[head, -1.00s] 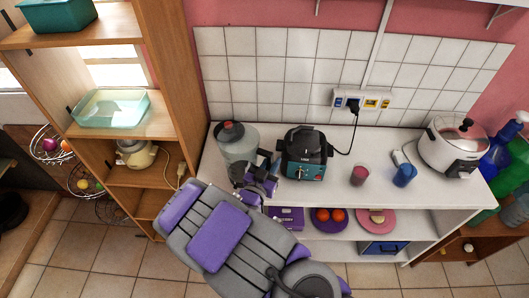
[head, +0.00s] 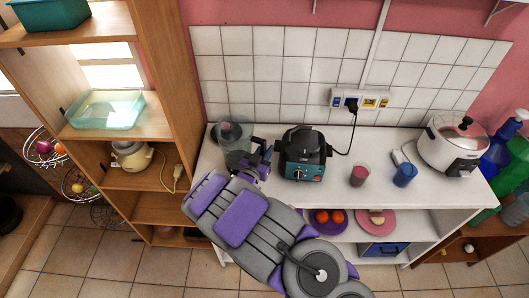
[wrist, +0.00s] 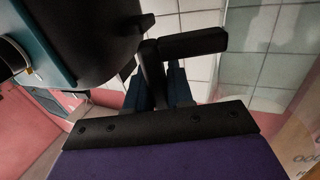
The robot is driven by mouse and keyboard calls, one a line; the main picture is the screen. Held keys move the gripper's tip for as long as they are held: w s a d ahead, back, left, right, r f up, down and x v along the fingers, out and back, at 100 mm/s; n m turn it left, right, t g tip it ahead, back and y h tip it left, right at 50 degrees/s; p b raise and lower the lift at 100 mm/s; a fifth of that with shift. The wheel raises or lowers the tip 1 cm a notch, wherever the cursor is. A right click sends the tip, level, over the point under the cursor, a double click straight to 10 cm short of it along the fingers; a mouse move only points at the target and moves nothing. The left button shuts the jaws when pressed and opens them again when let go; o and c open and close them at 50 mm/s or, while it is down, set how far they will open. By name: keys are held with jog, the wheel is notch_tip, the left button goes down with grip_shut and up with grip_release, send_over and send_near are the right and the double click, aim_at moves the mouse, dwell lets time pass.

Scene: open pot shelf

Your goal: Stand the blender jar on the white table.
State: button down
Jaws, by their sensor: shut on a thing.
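In the wrist view my gripper (wrist: 163,78) meets a dark bar like the handle, with the clear jar wall (wrist: 270,75) to the right. My arm hides part of the jar's lower side, so I cannot tell whether its bottom touches the table.
A red cup (head: 359,176), a blue cup (head: 404,175) and a white rice cooker (head: 452,146) stand on the right of the table. The wooden shelf (head: 183,120) rises close on the left. A tiled wall (head: 270,75) is behind.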

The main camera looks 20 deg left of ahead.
jog(key=c, duration=1)
grip_release()
jog(key=shift+s, duration=0.15)
jog(key=s+a+p, duration=0.2)
jog(key=s, duration=0.9)
jog(key=shift+s, duration=0.35)
